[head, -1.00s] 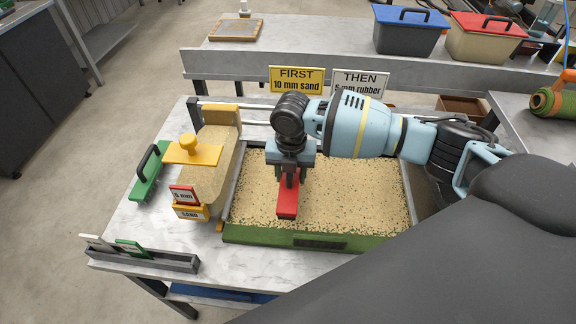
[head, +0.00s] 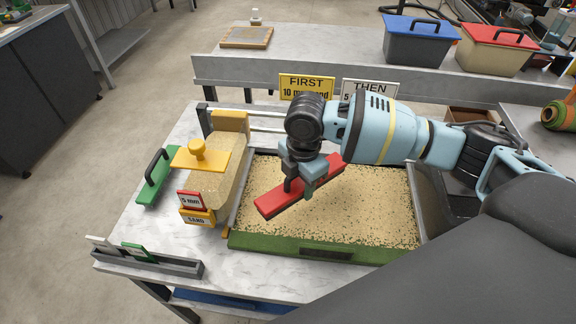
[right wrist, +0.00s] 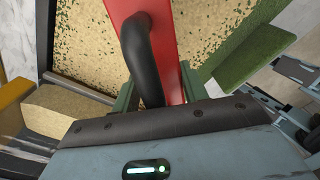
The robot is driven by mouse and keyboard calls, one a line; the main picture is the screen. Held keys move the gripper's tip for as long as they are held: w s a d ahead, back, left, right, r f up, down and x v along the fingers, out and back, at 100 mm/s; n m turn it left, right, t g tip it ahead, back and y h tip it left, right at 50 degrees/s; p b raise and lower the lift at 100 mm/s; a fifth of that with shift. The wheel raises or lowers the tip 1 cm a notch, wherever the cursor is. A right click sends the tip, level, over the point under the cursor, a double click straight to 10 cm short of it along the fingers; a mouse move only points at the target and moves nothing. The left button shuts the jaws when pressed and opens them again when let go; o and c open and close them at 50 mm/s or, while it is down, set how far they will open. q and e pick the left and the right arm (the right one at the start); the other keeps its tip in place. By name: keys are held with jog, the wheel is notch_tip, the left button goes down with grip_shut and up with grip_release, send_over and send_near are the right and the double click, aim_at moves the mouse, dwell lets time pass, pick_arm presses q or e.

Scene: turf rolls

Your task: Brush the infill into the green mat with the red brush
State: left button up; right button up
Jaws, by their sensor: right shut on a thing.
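My right gripper (head: 303,180) is shut on the dark handle of the red brush (head: 275,199). The brush lies diagonally over the left part of the green mat (head: 270,243). Whether its bristles touch the infill cannot be told. The tan infill (head: 370,205) covers most of the mat, with green specks showing through. In the right wrist view, the black handle (right wrist: 139,60) sits between the fingers and the red brush (right wrist: 172,50) runs beyond it. My left gripper is not in view.
A yellow sand hopper (head: 200,158) with sand and a "5 mm" tag stands left of the mat tray. A green tool (head: 156,178) with a black handle lies farther left. Yellow "FIRST" (head: 306,86) and white "THEN" (head: 370,91) signs stand behind. A grey rack (head: 150,262) sits at the front left.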

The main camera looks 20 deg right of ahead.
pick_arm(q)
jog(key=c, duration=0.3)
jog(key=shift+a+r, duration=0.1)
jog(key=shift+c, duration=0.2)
pick_arm(e)
jog(key=s+r+m, duration=0.7)
jog(key=s+m, duration=0.3)
jog(key=m, duration=1)
jog(key=shift+s+r+m, duration=0.15)
jog(key=shift+s+m, duration=0.2)
jog(key=shift+m, duration=0.05)
